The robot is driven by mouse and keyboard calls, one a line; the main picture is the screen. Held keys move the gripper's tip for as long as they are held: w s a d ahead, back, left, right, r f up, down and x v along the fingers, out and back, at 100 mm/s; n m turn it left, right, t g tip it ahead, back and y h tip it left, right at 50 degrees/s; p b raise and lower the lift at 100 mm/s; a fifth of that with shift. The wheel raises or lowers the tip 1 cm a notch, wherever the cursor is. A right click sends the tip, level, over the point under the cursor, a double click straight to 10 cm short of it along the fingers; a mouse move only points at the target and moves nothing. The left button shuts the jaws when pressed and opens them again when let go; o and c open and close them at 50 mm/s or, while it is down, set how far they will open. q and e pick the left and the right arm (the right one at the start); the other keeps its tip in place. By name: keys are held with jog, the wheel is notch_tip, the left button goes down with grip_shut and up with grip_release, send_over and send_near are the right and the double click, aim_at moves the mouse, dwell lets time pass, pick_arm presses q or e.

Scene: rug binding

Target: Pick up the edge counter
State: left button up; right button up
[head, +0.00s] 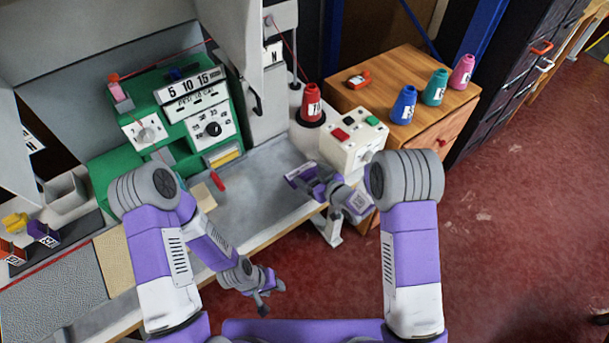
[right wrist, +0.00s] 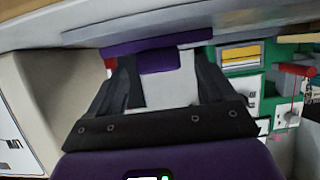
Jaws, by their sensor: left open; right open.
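A purple block with a pale grey face (head: 298,171), which looks like the edge counter, is at the table's right end. In the right wrist view the purple block (right wrist: 150,45) lies across the fingertips. My right gripper (head: 310,181) is open there, its dark fingers (right wrist: 165,75) on either side of the pale part below the purple bar. I cannot tell whether they touch it. My left gripper (head: 262,300) is open and empty in front of the table edge, low in the head view.
A white switch box (head: 352,147) stands close beside my right gripper. A green machine (head: 180,125) stands at the back.

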jog(key=shift+w+a+f, duration=0.2)
jog(key=shift+w+a, duration=0.05)
jog(key=shift+w, duration=0.2)
jog(key=c, duration=1.2)
